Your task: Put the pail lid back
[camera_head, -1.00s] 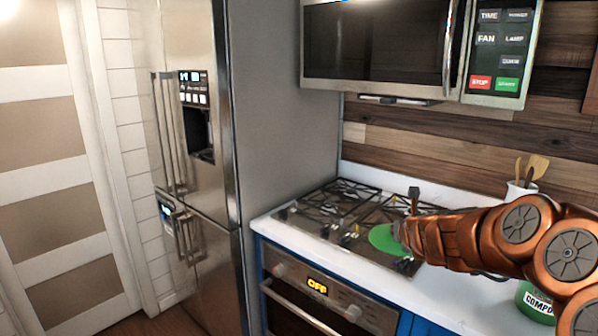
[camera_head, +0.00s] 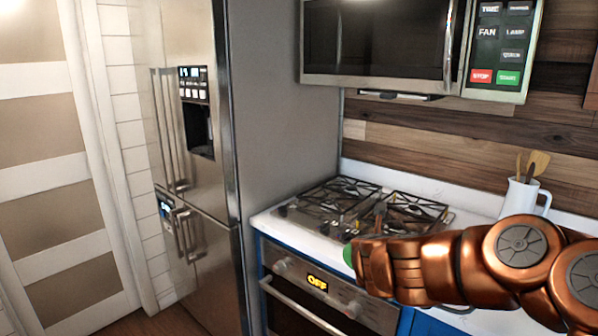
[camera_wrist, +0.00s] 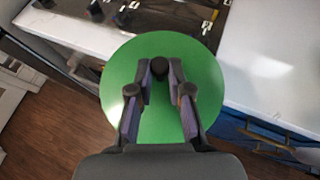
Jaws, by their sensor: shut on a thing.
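The pail lid is a round green disc with a dark knob (camera_wrist: 160,68); the wrist view shows the lid (camera_wrist: 125,75) nearly whole. My gripper (camera_wrist: 160,76) is shut on the lid's knob, with a finger on each side of it. In the head view only a sliver of the green lid (camera_head: 348,256) shows to the left of my arm, in front of the stove; my arm hides the rest. The compost pail is not visible in either current view.
The gas stove (camera_head: 365,208) with black grates stands behind my arm, over an oven (camera_head: 310,290) reading OFF. A white jug (camera_head: 520,197) with wooden utensils is at the back right. A microwave (camera_head: 400,45) hangs above; a steel fridge (camera_head: 190,130) stands left.

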